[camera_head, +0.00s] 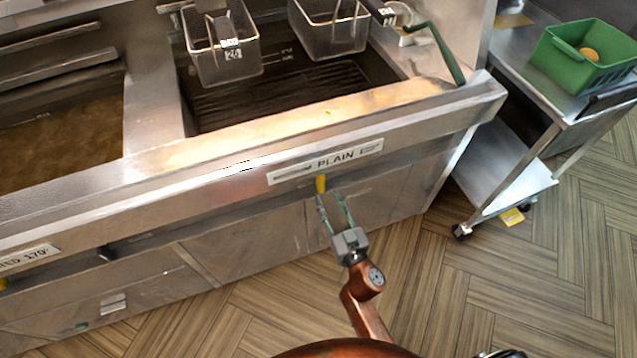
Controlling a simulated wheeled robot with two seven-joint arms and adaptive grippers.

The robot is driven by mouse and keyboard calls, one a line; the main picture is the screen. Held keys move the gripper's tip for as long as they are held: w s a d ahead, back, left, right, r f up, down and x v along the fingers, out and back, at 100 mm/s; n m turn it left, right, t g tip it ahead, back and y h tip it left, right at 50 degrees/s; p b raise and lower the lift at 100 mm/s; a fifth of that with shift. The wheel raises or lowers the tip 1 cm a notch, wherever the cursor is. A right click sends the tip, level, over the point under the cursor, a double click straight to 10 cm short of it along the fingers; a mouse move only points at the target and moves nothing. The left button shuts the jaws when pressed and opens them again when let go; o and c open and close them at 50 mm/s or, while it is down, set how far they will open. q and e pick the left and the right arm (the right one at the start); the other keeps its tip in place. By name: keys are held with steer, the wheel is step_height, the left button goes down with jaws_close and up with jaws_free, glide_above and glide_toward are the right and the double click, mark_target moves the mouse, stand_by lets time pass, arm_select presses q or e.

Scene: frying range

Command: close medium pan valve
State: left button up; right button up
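A yellow valve handle (320,184) sticks out from under the front ledge of the fryer, just below the "PLAIN" label (325,162). My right gripper (329,197) reaches up to it from below. Its two thin fingers stand apart, with nothing seen between them. The left fingertip is at the lower end of the yellow handle; I cannot tell whether they touch. Another yellow handle (3,284) shows at the left edge, under a second label (28,258). My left gripper is not in view.
The fryer's steel ledge (230,150) runs above the valve. Wire baskets (222,50) hang over the dark vat (290,92). A green-handled tool (446,55) lies at its right corner. A steel cart (510,185) with a green basket (575,72) stands right.

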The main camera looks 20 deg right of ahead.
mark_target(322, 186)
steer(key=w, duration=0.7)
steer(key=shift+w+a, duration=0.1)
steer(key=shift+c, duration=0.6)
jaws_close()
